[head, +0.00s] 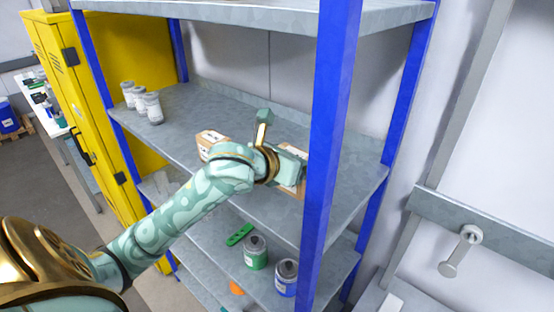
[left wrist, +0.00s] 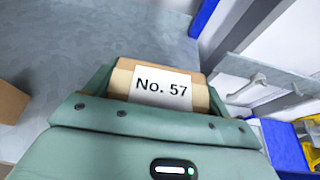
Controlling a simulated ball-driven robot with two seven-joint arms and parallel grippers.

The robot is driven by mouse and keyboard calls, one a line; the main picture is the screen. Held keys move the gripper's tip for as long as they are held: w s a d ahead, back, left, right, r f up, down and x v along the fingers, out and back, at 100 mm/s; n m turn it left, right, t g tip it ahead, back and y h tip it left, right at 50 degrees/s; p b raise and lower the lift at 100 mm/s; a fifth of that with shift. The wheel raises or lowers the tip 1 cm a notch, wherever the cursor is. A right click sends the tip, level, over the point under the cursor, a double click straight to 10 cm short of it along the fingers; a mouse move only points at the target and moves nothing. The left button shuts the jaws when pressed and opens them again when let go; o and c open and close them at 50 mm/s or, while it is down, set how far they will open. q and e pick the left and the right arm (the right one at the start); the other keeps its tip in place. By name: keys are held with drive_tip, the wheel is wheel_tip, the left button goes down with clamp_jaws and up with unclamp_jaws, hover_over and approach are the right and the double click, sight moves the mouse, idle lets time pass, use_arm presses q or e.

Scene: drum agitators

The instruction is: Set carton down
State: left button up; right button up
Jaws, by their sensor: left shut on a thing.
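My left gripper (head: 281,158) reaches in from the left over the middle shelf of the blue-posted rack. It is shut on a light-brown carton (head: 294,188), which is partly hidden behind the gripper and the front post. In the left wrist view the carton (left wrist: 122,79) sits between the fingers, with its white label "No. 57" facing the camera. Whether its underside touches the shelf (head: 188,112) cannot be told. My right gripper is not in view.
A second carton (head: 212,139) stands on the same shelf, left of the held one, and shows in the left wrist view (left wrist: 10,103). Several grey-white cans (head: 153,108) stand at the shelf's left end. A blue post (head: 328,130) rises close right of the gripper. Paint cans (head: 256,255) stand below.

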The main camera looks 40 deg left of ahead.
use_arm(q)
drive_tip(key=shift+s+f, duration=0.2)
drive_tip(key=shift+f, duration=0.3)
drive_tip(key=shift+s+f, duration=0.2)
drive_tip(key=shift+f, duration=0.3)
drive_tip(key=f, duration=0.2)
drive_tip(key=shift+w+f, duration=0.3)
drive_tip(key=shift+f, duration=0.05)
drive_tip(key=shift+w+f, duration=0.1)
drive_tip(key=shift+f, duration=0.15)
drive_tip(key=shift+s, duration=0.2)
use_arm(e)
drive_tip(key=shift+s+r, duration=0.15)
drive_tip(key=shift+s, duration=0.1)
use_arm(q)
drive_tip(key=shift+f, duration=0.15)
drive_tip(key=o, duration=1)
drive_tip(key=shift+w, duration=0.1)
